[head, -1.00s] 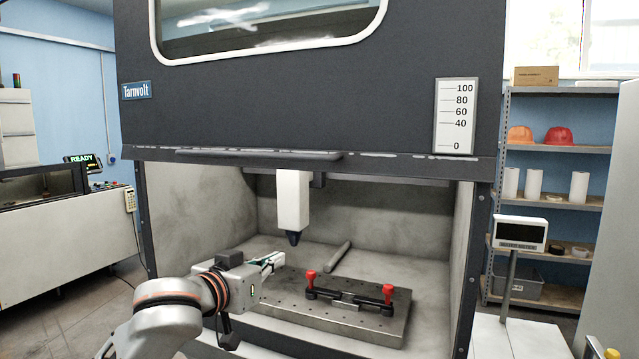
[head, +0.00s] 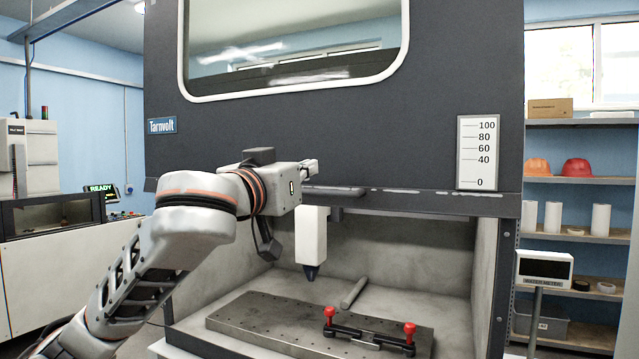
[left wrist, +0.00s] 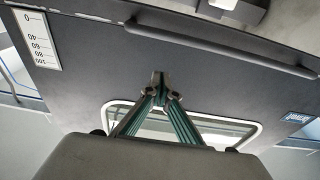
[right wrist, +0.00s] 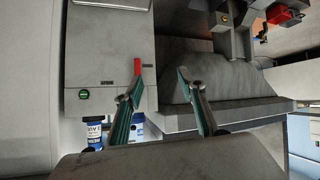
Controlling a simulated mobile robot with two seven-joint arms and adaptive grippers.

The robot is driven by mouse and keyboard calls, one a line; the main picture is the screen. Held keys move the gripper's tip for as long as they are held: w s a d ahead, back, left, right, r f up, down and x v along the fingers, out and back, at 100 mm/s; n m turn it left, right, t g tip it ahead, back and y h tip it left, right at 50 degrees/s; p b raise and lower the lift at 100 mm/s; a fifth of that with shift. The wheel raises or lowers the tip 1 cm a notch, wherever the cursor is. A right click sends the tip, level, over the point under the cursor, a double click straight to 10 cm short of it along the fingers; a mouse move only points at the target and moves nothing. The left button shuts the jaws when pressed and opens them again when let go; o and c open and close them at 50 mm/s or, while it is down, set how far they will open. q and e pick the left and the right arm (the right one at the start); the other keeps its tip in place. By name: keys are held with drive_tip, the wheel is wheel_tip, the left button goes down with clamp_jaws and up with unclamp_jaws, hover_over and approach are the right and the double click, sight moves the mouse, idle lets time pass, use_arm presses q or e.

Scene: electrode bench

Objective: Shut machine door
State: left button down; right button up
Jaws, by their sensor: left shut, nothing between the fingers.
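The machine door (head: 300,120) is a dark grey panel with a window. It is raised, and the work space below its lower edge is open. A dark handle bar (head: 345,191) runs along its lower part and also shows in the left wrist view (left wrist: 220,38). My left gripper (head: 313,166) is up in front of the door, just above the handle in the picture. In the left wrist view its fingertips (left wrist: 160,78) are together and empty, with the handle apart from them. My right gripper (right wrist: 161,72) shows only in the right wrist view, fingers apart and empty.
Inside the machine are a pale spindle head (head: 311,235), a drilled plate (head: 265,320) with a red-knobbed clamp (head: 365,334), and a loose rod (head: 353,292). A small display on a post (head: 544,268) stands at right. Shelves (head: 565,180) are behind it.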

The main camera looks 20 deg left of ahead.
use_arm(q)
drive_tip(key=p, duration=0.1)
approach(320, 163)
drive_tip(key=w+d+r, duration=0.2)
drive_tip(key=w+d, duration=0.1)
drive_tip(key=w, duration=0.1)
drive_tip(key=shift+s+f, duration=0.25)
drive_tip(key=shift+f, duration=0.5)
drive_tip(key=shift+s+f, duration=0.25)
drive_tip(key=shift+f, duration=0.5)
drive_tip(key=shift+s+f, duration=0.25)
drive_tip(key=shift+f, duration=0.5)
use_arm(e)
drive_tip(key=shift+s+d+f+g+h, duration=0.15)
drive_tip(key=shift+s+d+f, duration=0.15)
drive_tip(key=shift+d, duration=0.15)
drive_tip(key=shift+s+d+f+g+h, duration=0.2)
drive_tip(key=shift+s+d, duration=0.1)
drive_tip(key=shift+d, duration=0.15)
use_arm(q)
drive_tip(key=shift+f, duration=0.1)
